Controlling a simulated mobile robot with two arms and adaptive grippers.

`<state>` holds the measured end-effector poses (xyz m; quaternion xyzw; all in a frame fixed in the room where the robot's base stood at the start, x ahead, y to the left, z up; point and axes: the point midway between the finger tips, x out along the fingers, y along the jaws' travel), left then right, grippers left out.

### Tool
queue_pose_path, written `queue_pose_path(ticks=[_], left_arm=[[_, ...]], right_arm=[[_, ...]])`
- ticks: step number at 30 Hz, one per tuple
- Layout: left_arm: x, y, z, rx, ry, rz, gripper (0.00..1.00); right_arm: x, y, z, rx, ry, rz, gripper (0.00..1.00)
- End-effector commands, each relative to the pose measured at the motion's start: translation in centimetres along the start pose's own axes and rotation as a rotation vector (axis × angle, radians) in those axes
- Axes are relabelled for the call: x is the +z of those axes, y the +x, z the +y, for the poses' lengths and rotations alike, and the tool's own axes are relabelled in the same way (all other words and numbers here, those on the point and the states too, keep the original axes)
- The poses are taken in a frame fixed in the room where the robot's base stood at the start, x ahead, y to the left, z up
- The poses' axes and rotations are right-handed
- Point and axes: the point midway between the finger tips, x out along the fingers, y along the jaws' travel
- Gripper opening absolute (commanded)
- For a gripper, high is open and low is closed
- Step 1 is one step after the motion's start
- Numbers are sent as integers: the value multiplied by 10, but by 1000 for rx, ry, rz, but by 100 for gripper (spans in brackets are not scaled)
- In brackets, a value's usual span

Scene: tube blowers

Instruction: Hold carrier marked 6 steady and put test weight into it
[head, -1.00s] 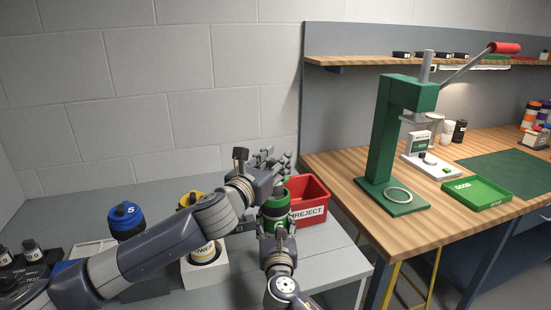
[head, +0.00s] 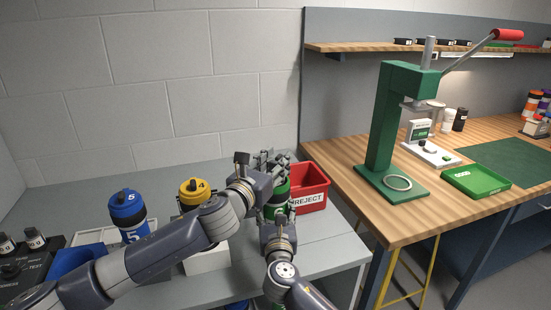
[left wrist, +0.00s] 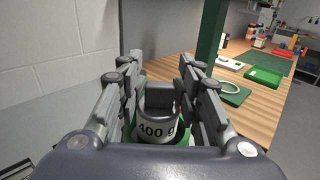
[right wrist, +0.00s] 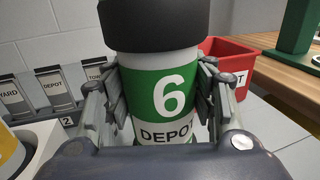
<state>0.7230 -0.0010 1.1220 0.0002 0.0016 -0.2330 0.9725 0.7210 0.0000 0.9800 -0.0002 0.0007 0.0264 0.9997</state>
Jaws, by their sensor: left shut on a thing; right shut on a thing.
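The carrier marked 6 (right wrist: 165,95) is a white and green cylinder with a dark top band and the word DEPOT. It stands upright between the fingers of my right gripper (right wrist: 160,112), which is shut on it. In the head view the carrier (head: 270,213) is partly hidden by both grippers. The test weight (left wrist: 156,129) is a grey cylinder marked 400 g. My left gripper (left wrist: 160,88) is shut on it, above the carrier. Green shows around the weight's lower part in the left wrist view; I cannot tell how deep it sits.
A red REJECT bin (head: 312,197) stands close behind and right of the carrier. The blue carrier 5 (head: 127,207) and yellow carrier 4 (head: 194,190) stand to the left. A green press (head: 384,135) and a green GOOD tray (head: 476,181) are on the wooden bench at right.

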Motion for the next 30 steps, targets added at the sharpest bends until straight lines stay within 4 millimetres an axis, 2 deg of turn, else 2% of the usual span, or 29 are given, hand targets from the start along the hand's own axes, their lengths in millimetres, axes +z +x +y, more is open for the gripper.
queue_pose_path(ticks=[13,14,16,17,30], left_arm=[[-3,0,0,-1,0,-3,0],[-3,0,0,-1,0,-3,39],[-3,0,0,-1,0,-3,55],[-3,0,0,-1,0,-3,59],[-6,-5,0,0,0,2,59]], right_arm=[[-1,0,0,0,-1,2,21],[-1,0,0,0,-1,2,21],[-1,0,0,0,-1,2,21],[-1,0,0,0,-1,2,21],[-1,0,0,0,-1,1,21]])
